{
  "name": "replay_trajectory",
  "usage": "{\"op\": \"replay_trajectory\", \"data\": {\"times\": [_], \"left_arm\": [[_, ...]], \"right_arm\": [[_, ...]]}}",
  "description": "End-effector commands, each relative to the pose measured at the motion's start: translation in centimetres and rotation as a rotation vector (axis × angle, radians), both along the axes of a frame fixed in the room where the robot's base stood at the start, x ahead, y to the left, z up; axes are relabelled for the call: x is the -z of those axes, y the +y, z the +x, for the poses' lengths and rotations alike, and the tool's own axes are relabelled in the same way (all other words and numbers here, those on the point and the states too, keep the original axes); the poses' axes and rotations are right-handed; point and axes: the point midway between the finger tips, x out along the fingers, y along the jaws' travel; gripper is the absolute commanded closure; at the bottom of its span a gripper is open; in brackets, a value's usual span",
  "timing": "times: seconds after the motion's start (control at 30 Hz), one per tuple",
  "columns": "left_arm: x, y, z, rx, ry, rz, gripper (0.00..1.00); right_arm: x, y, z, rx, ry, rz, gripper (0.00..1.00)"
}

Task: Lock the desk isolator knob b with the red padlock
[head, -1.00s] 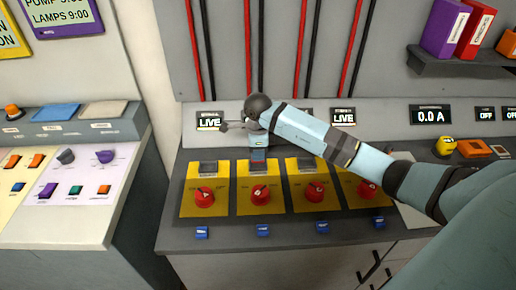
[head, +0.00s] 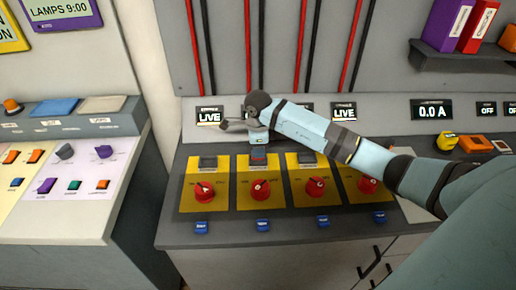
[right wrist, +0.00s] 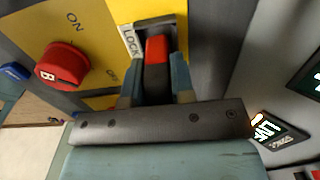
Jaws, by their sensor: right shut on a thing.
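Knob b (head: 260,191) is a red round knob on the second yellow panel from the left; its B mark shows in the right wrist view (right wrist: 62,65), between ON and OFF lettering. My right gripper (head: 258,156) is at the lock slot above this knob. In the right wrist view its fingers (right wrist: 156,82) are shut on a narrow piece with a red end and dark body, apparently the red padlock (right wrist: 157,50), in the slot beside the LOCK label (right wrist: 131,42). Its shackle is hidden. My left gripper is not in view.
Similar red knobs stand on both sides, at left (head: 204,191) and right (head: 315,187). LIVE displays (head: 209,116) line the back; my right arm covers part of them. A yellow object (head: 446,141) lies at the right.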

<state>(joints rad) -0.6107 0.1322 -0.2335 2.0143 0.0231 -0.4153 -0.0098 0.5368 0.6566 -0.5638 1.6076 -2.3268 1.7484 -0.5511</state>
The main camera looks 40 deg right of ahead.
Motion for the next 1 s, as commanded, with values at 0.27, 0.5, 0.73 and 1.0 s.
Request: {"op": "replay_trajectory", "data": {"times": [0.27, 0.5, 0.73, 1.0], "left_arm": [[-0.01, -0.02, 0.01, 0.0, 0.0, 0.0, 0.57], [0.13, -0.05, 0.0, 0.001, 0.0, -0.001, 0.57], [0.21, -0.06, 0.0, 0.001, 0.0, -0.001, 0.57], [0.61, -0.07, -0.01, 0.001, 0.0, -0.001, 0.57]], "right_arm": [[-0.01, 0.01, 0.0, 0.0, 0.0, 0.0, 1.0], [0.03, 0.06, -0.04, 0.0, 0.001, 0.001, 1.0], [0.12, 0.04, -0.03, 0.0, 0.001, 0.001, 1.0], [0.63, 0.02, -0.01, 0.0, 0.0, 0.0, 1.0]]}}
